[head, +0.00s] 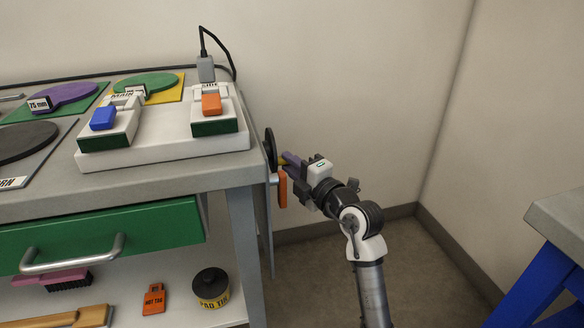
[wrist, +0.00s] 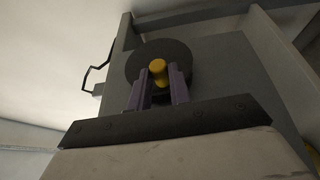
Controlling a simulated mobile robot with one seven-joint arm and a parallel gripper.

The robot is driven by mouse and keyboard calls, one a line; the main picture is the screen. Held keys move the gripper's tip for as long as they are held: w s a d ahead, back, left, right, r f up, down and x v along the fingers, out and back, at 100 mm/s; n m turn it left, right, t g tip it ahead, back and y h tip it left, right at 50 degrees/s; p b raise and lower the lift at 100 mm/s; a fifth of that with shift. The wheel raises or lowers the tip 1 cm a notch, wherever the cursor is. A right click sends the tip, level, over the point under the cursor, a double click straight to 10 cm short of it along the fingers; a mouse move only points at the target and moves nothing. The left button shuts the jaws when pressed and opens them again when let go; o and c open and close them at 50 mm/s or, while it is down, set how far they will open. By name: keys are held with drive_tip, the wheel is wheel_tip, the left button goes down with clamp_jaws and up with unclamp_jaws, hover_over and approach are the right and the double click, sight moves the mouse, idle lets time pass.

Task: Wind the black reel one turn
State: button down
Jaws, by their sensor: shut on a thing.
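The black reel (head: 270,150) is mounted upright on the right end panel of the cart and shows nearly edge-on in the head view. In the wrist view the reel (wrist: 184,51) is a dark disc facing me, with a yellow knob (wrist: 158,70) standing out from it. My gripper (head: 285,160) reaches the reel from the right. Its purple fingers (wrist: 159,78) lie on both sides of the knob and are shut on it. The fingers hide part of the reel's lower face.
An orange handle (head: 282,189) hangs just below the reel, close under my gripper. A white switch panel (head: 165,150) stands on the cart top. A grey bench with blue legs (head: 545,285) is at the right. The floor between is clear.

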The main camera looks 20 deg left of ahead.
drive_tip(key=shift+d, duration=0.1)
drive_tip(key=c, duration=1.3)
unclamp_jaws()
